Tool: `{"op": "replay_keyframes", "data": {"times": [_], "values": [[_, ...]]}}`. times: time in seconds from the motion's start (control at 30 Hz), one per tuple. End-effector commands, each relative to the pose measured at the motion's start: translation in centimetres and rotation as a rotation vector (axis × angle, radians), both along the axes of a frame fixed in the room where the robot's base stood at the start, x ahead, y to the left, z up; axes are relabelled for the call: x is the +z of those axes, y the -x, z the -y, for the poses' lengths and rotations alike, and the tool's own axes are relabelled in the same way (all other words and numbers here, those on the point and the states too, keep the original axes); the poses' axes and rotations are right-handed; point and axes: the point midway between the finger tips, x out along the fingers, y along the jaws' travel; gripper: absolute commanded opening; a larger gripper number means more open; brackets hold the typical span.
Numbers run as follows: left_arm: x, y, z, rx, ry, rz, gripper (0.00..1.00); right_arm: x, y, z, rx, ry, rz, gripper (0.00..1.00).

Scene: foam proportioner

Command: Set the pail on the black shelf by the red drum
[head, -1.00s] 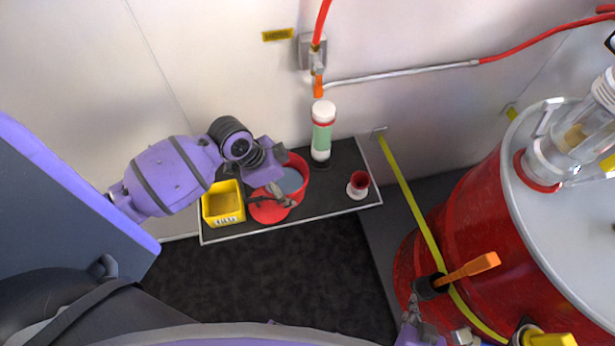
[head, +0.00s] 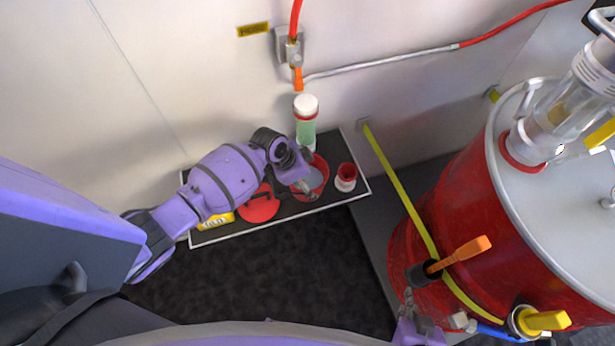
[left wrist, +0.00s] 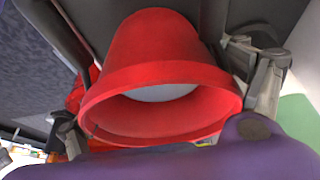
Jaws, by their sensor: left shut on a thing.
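The red pail (head: 318,172), with a pale grey inside, is at the right part of the black shelf (head: 296,208), close to a small red-and-white cup. I cannot tell whether its base touches the shelf. My left gripper (head: 306,188) is shut on the pail and partly hides it. In the left wrist view the pail (left wrist: 155,50) sits between the two fingers, its wide mouth facing the camera. The red drum (head: 455,225) stands at the right. My right gripper (head: 410,308) is low by the drum, small and partly cut off, so its opening is unclear.
A flat red disc (head: 260,207) lies on the shelf, left of the pail. A yellow bin (head: 215,222) is mostly hidden by my left arm. A green bottle with a white cap (head: 305,130) stands behind the pail; the red-and-white cup (head: 346,177) stands right of it.

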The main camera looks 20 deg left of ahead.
Motion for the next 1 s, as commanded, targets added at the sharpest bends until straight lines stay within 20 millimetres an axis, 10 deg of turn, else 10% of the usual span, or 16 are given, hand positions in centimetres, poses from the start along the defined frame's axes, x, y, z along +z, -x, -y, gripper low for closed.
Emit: {"op": "replay_keyframes", "data": {"times": [0.4, 0.43, 0.5, 1.0], "values": [[-0.5, -0.1, 0.0, 0.000, 0.000, 0.003, 0.46, -0.5, 0.1, -0.3, -0.006, -0.007, -0.006, 0.00], [-0.5, 0.0, 0.0, 0.000, 0.000, 0.001, 0.93, -0.4, 0.1, -0.3, -0.006, -0.007, -0.005, 0.00], [-0.4, -0.1, 0.0, 0.001, 0.000, 0.002, 1.00, -0.5, 0.1, -0.2, -0.005, -0.005, -0.006, 0.00], [0.9, -0.1, -0.3, -0.001, -0.001, 0.006, 1.00, 0.0, 0.0, 0.1, 0.005, 0.003, 0.000, 0.00]]}}
